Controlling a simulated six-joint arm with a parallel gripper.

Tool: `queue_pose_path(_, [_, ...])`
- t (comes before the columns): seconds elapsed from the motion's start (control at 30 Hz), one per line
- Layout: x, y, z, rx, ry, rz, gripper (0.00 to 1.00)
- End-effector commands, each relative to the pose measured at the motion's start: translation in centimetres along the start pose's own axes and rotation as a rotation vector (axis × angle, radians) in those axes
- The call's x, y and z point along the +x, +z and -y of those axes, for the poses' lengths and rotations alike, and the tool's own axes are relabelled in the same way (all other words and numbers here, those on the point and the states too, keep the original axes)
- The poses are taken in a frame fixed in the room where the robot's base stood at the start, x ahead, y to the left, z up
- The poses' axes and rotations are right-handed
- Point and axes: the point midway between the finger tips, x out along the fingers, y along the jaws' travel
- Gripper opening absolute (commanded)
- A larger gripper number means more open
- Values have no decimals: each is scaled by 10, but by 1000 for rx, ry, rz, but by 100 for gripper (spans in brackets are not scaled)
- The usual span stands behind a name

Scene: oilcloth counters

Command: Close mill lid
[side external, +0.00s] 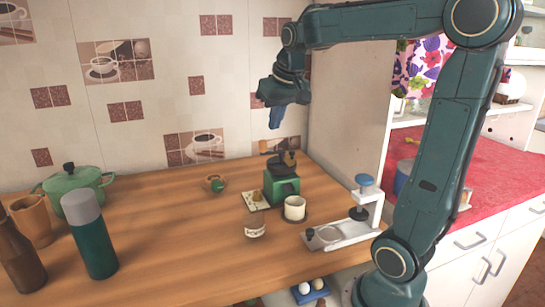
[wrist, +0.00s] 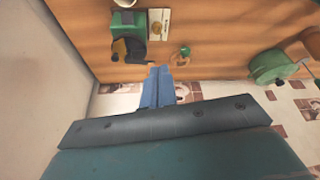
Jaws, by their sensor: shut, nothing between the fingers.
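The mill (side external: 283,187) has a green box body and a dark top; it stands on the wooden counter towards the wall. A dark and brownish piece (side external: 287,159), which looks like its lid, sticks up at the top; its exact angle is hard to tell. In the wrist view the mill (wrist: 124,22) is at the upper left, with the dark and tan top part (wrist: 130,50) towards the wall. My gripper (side external: 275,118) is high above the mill, pointing down, its blue fingers shut and empty. In the wrist view the fingertips (wrist: 158,72) appear just right of the mill's top.
A cream cup (side external: 294,209) stands in front of the mill, and a small labelled jar (side external: 254,225) is nearby. A white stand with a blue knob (side external: 365,181) is to the right. A green pot (side external: 79,182) and green bottle (side external: 92,240) are at left. A side panel rises close right.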

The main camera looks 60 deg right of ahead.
Motion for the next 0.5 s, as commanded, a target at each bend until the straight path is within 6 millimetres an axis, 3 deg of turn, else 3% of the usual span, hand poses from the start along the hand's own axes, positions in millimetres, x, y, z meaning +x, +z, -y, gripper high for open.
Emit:
queue_pose_path(0.2, [30, -49, -57, 201, 69, 24, 0])
queue_pose_path(0.5, [61, -83, -124, 390, 132, 40, 0])
